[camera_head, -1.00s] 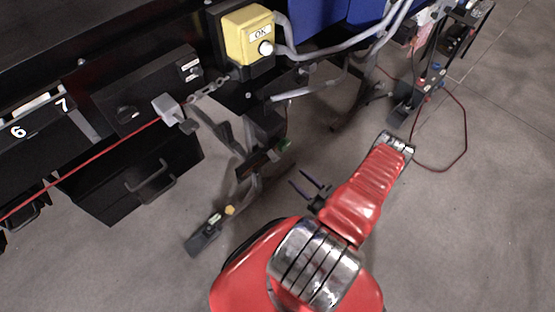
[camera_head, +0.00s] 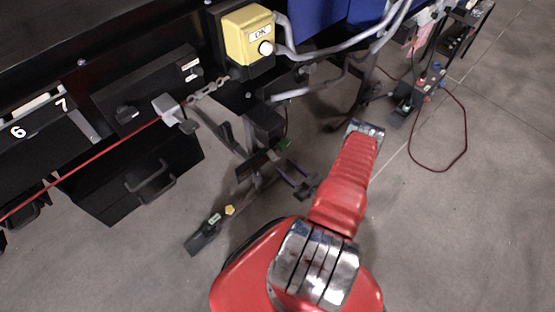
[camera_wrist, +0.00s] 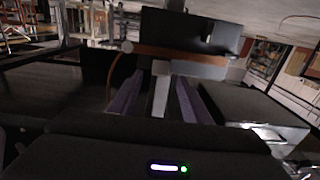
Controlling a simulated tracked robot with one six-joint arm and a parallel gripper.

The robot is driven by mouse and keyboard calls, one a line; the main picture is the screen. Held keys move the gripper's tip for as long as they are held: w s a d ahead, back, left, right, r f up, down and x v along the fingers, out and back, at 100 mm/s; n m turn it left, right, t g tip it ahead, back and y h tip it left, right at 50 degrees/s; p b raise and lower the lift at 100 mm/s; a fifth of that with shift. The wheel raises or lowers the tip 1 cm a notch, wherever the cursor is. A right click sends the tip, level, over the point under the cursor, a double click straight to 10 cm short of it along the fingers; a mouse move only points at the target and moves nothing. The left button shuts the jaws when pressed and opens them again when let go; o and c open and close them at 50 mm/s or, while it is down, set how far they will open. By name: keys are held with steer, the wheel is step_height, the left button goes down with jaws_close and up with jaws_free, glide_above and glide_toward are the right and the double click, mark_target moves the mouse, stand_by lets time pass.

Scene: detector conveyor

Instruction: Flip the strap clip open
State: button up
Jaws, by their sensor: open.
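A grey block (camera_head: 168,107) joins a red line to a short chain at the front of the black conveyor in the head view. I cannot tell whether it is the strap clip; no part is clearly one. My gripper (camera_head: 287,169) is open, with purple fingers, low beside the conveyor's legs, to the right of and below that block. In the wrist view my gripper (camera_wrist: 159,78) shows two purple fingers apart. A pale grey bar (camera_wrist: 160,95) shows between them, with a grey plate (camera_wrist: 200,68) and a brown band beyond. Whether the fingers touch the bar is unclear.
A yellow OK button box (camera_head: 248,38) is fixed to the conveyor. A black drawer (camera_head: 130,180) with a handle is at the left. A metal leg with a dark foot (camera_head: 203,238) reaches the floor.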

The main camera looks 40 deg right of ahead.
mark_target(277, 159)
steer(key=shift+w+a, duration=0.1)
steer(key=shift+w, duration=3.05)
jaws_close()
